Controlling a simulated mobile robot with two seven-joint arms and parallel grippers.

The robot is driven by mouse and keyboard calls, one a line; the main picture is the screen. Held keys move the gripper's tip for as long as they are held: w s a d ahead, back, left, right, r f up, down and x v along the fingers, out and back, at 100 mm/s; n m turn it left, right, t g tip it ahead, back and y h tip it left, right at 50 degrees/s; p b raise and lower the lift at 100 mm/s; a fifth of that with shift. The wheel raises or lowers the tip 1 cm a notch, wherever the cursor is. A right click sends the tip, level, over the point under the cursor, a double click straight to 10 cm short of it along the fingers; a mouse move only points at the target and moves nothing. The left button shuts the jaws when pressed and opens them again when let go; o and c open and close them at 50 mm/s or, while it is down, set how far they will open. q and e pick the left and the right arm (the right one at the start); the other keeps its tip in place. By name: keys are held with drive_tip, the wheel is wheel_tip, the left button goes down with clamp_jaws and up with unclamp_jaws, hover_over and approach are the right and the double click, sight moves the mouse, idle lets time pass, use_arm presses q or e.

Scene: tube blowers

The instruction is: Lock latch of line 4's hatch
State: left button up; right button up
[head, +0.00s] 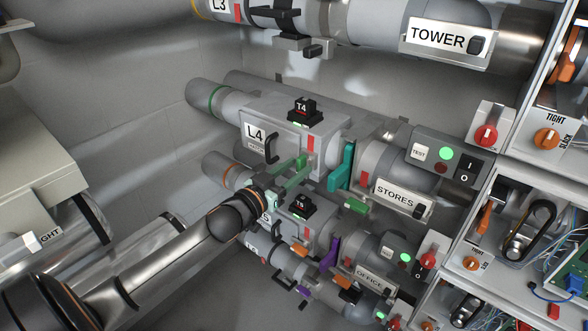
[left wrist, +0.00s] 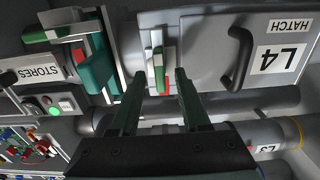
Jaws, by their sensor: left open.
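Line 4's hatch (head: 285,125) is a grey cover on the pipe, with an L4 label (head: 255,133) and a black handle (head: 271,149). It looks closed flush. In the left wrist view the hatch (left wrist: 205,50) shows its latch (left wrist: 158,62), a small green and metal lever beside a red strip (left wrist: 166,85). My left gripper (head: 304,163) is at the hatch's lower right corner, partly hiding the latch in the head view. In the left wrist view its green fingers (left wrist: 160,77) are open, one on each side of the latch's lower end. I cannot tell whether they touch it.
A teal gate plate (head: 341,166) stands close right of the hatch, by the STORES pipe (head: 393,192). Line 5's T5 unit (head: 302,205) is just below my gripper. The L3 pipe (head: 350,22) runs above. Switch panels (head: 500,230) stand at the right.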

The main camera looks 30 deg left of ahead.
use_arm(q)
clamp_jaws()
idle(0.4)
